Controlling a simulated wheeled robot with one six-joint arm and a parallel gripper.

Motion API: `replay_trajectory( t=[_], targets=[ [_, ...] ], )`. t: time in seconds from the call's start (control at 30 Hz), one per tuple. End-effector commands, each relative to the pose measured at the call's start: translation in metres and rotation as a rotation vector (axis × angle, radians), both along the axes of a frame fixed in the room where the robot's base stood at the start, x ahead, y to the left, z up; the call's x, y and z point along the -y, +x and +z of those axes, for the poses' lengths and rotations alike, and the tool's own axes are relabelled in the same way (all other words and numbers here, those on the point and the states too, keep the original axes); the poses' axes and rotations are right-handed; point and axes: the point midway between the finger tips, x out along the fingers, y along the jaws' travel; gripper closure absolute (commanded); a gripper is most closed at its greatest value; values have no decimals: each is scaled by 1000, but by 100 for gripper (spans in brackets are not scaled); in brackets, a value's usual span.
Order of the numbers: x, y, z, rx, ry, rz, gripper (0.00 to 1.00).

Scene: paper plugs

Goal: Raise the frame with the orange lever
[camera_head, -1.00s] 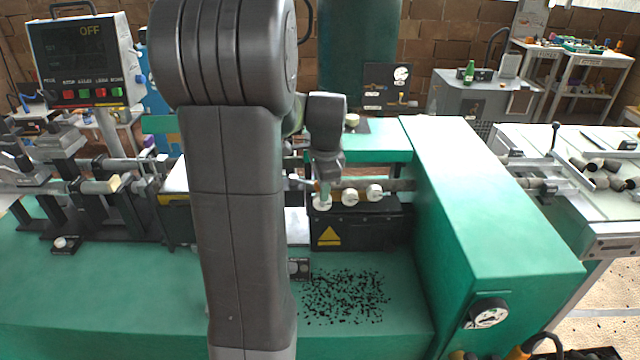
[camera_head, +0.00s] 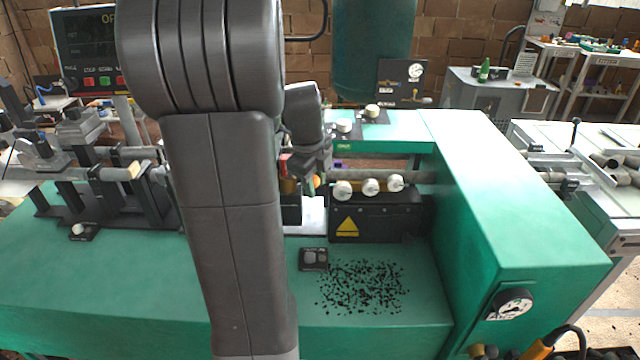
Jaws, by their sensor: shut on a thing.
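My gripper (camera_head: 304,182) is at the middle of the green machine, just left of the row of white knobs. My own upper arm hides part of it. It is shut on the orange lever (camera_head: 317,181), of which only a small orange end shows beside the dark jaws. The frame that the lever works cannot be told apart clearly behind my arm. A black block (camera_head: 375,222) with a yellow warning triangle and white round knobs (camera_head: 370,187) stands right of the gripper.
A green housing (camera_head: 500,200) with a dial rises at the right. Black scraps (camera_head: 362,287) lie on the green bed (camera_head: 120,270). A control panel (camera_head: 92,45) and shaft brackets (camera_head: 110,185) stand at the left. Open bed lies in front.

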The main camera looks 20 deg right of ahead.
Motion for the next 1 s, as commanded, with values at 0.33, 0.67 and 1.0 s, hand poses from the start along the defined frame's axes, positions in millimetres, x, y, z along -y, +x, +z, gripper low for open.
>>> replay_trajectory(
  t=[0.33,0.67,1.0],
  targets=[
    [-5,5,2,9,0,-64,100],
    [-5,6,3,12,0,-65,100],
    [-5,5,2,10,0,-66,49]
  ],
)
